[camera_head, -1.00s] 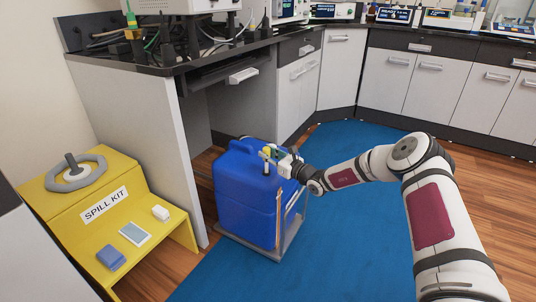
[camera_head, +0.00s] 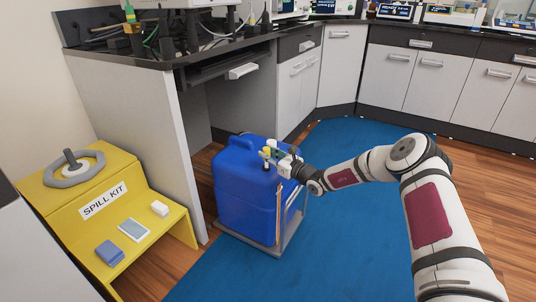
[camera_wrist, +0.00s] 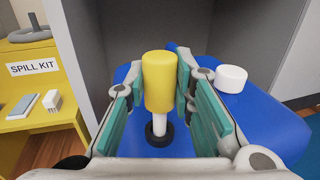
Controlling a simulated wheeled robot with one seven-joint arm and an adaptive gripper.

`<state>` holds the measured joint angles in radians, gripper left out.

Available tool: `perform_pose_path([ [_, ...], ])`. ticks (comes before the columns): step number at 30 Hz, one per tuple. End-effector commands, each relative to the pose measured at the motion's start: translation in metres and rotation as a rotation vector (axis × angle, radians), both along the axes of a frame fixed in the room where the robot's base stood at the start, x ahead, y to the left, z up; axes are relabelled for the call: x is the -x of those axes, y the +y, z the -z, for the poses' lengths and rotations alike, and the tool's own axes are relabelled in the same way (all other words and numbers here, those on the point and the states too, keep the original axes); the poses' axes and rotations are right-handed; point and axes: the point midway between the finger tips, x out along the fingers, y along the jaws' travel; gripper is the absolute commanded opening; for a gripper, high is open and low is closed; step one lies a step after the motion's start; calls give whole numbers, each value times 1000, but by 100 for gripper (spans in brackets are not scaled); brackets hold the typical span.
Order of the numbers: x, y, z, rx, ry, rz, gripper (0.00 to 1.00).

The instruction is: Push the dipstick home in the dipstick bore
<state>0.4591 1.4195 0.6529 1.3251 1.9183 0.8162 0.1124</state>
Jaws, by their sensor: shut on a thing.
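The dipstick has a yellow cylindrical handle (camera_wrist: 158,82) and a pale shaft. It stands about upright, and its shaft meets the black ring of the dipstick bore (camera_wrist: 160,134) on top of the blue oil container (camera_head: 240,205). A length of shaft shows between handle and ring in the wrist view. My gripper (camera_wrist: 160,100) is shut on the handle, with teal pads on either side. In the head view my gripper (camera_head: 271,155) is over the container's top; the handle is small and partly hidden there. How deep the shaft sits is hidden.
A white cap (camera_wrist: 230,78) sits on the container's top, right of the dipstick. The container stands on a grey wheeled frame (camera_head: 278,248) on a blue mat (camera_head: 345,220). A yellow spill kit stand (camera_head: 150,222) and a bench (camera_head: 135,120) are to the left.

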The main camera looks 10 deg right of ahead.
Motion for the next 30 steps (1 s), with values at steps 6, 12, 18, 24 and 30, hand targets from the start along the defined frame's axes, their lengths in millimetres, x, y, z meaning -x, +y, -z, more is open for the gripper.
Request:
perform_pose_path([
  [6, 0, 0, 6, 0, 0, 0, 0],
  [12, 0, 0, 10, 0, 0, 0, 0],
  [18, 0, 0, 15, 0, 0, 0, 0],
  [24, 0, 0, 19, 0, 0, 0, 0],
  [30, 0, 0, 24, -1, 1, 0, 0],
])
